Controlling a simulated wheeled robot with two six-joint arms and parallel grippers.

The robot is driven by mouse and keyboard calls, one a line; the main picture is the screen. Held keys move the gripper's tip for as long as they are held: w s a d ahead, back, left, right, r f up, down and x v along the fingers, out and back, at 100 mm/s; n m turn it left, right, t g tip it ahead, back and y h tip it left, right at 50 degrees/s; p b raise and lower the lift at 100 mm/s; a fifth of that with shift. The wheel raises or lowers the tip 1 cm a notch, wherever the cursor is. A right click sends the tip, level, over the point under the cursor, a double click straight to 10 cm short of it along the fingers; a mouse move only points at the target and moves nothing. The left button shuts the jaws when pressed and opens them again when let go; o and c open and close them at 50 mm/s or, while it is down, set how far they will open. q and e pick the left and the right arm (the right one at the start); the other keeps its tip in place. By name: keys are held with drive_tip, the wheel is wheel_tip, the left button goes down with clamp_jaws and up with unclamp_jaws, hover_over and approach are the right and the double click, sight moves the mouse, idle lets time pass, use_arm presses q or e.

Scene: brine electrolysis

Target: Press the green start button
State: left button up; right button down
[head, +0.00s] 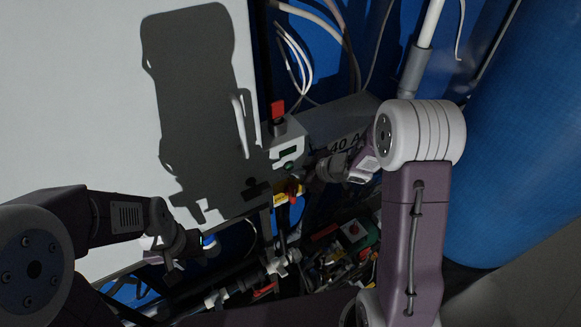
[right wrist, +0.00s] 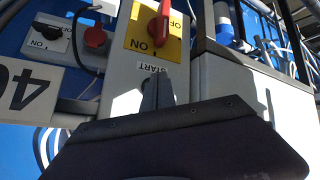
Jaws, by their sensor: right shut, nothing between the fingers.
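The grey control box (right wrist: 120,85) carries an upside-down START label (right wrist: 153,68), seen in the right wrist view. The tips of my right gripper (right wrist: 158,88) are together just below this label, in front of the box face. The green start button is mostly or wholly hidden behind the fingers, and I cannot tell whether they touch it. In the head view my right gripper (head: 304,172) reaches the box from the right. My left gripper (head: 168,262) hangs at the lower left, away from the box; its fingers are too dark to read.
Above the label is a yellow plate with a red rotary switch (right wrist: 161,24). A red knob (right wrist: 95,37) and a black switch (right wrist: 48,34) are beside it. A large white panel (head: 80,110) fills the left, and a blue drum (head: 530,150) stands at right.

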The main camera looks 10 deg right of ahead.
drive_tip(key=shift+w+a+p, duration=0.15)
drive_tip(key=shift+w+p, duration=0.2)
drive_tip(key=shift+w, duration=0.15)
idle(0.8)
drive_tip(key=shift+s+d, duration=0.25)
drive_tip(key=shift+s, duration=0.65)
drive_tip(key=shift+d, duration=0.1)
drive_tip(key=s, duration=0.1)
drive_tip(key=s+d, duration=0.1)
drive_tip(key=s, duration=0.2)
drive_tip(key=shift+s+d+b, duration=0.3)
drive_tip(key=shift+s+b, duration=0.05)
drive_tip(key=shift+b, duration=0.05)
drive_tip(key=shift+f, duration=0.1)
idle(0.4)
